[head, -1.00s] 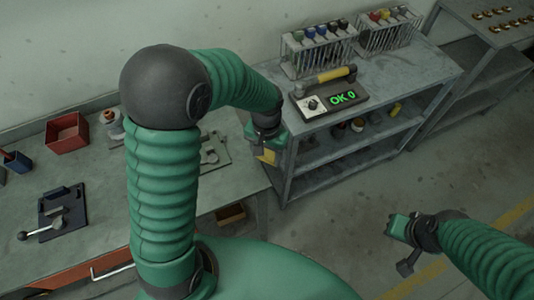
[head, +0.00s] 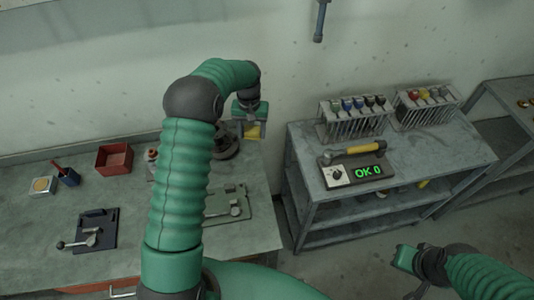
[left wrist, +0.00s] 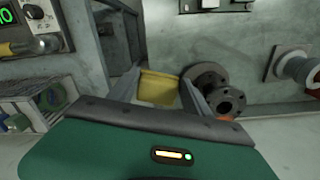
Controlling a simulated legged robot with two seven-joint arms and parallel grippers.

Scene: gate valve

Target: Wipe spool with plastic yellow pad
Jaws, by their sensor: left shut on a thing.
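My left gripper (head: 252,126) is shut on the yellow pad (head: 254,132) above the back right of the workbench. In the left wrist view the pad (left wrist: 158,88) sits between the two fingers. A dark flanged metal piece (head: 226,146), which looks like the spool, stands on the bench close to the pad, partly hidden by my arm. In the left wrist view its round flanges (left wrist: 228,100) are just right of the fingers; I cannot tell whether the pad touches it. My right gripper (head: 410,268) is low at the right, its jaws unclear.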

